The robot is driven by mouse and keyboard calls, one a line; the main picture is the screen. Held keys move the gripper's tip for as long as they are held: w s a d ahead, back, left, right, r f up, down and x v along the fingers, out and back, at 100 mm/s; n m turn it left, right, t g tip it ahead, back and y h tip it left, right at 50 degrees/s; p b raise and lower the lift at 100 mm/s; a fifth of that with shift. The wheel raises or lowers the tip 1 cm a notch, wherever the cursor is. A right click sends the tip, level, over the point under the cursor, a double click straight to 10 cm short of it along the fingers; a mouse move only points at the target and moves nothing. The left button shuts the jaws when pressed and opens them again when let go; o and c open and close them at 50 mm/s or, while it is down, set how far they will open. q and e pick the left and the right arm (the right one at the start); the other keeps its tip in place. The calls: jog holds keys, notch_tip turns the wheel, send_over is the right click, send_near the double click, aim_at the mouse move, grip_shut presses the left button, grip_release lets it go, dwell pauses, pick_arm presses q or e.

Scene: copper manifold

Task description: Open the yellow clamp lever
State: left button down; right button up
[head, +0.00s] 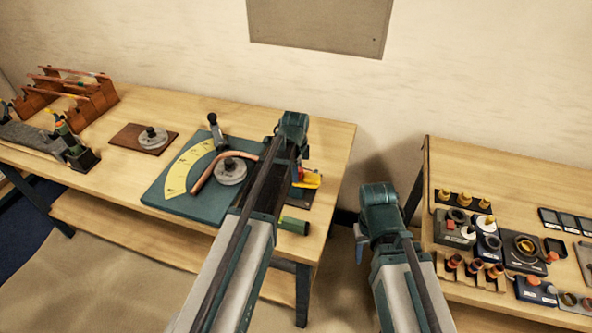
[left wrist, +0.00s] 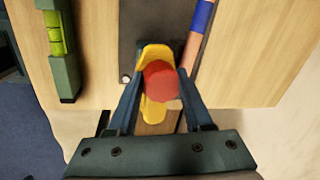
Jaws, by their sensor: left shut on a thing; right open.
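The yellow clamp lever (head: 311,181) sits at the right end of the teal bending board, on a dark base plate. In the left wrist view the yellow lever (left wrist: 153,110) has a round red knob (left wrist: 160,81) on top. My left gripper (left wrist: 162,78) has its two fingers on either side of the knob and is shut on it. In the head view the left gripper (head: 299,172) is mostly hidden by my own arm. My right gripper (head: 359,243) is open and empty, hanging in the gap between the two tables, and shows only partly.
The teal board (head: 160,195) carries a yellow scale, a grey disc and a bent copper pipe (head: 208,170). A green level (head: 293,225) lies near the front edge, close to the clamp. The right table holds several small fittings. An orange-and-blue rod (left wrist: 199,38) runs beside the clamp.

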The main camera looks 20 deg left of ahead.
pick_arm(q)
jog(key=shift+m, duration=0.4)
jog(key=shift+c, duration=1.7)
grip_release()
jog(key=shift+r, duration=0.1)
notch_tip(320, 180, up, 13)
jog(key=s+p, duration=0.2)
jog(key=p, duration=1.1)
jog(key=shift+s+d+r+p, duration=0.2)
jog(key=shift+s+p, duration=0.1)
jog(key=shift+s, duration=0.05)
jog(key=shift+f, duration=0.1)
jog(key=s+d+f+n+g+b, duration=0.1)
jog(key=s+d+f+n+b, duration=0.5)
jog(key=s, duration=0.4)
jog(key=s+d+f+n+g+b, duration=0.1)
jog(key=s+d+f+n+b, duration=0.5)
jog(key=s, duration=0.5)
jog(key=shift+d+f+n+y+b, duration=0.3)
jog(key=shift+d+f+y+b, duration=0.1)
jog(key=shift+d+f+b, duration=0.5)
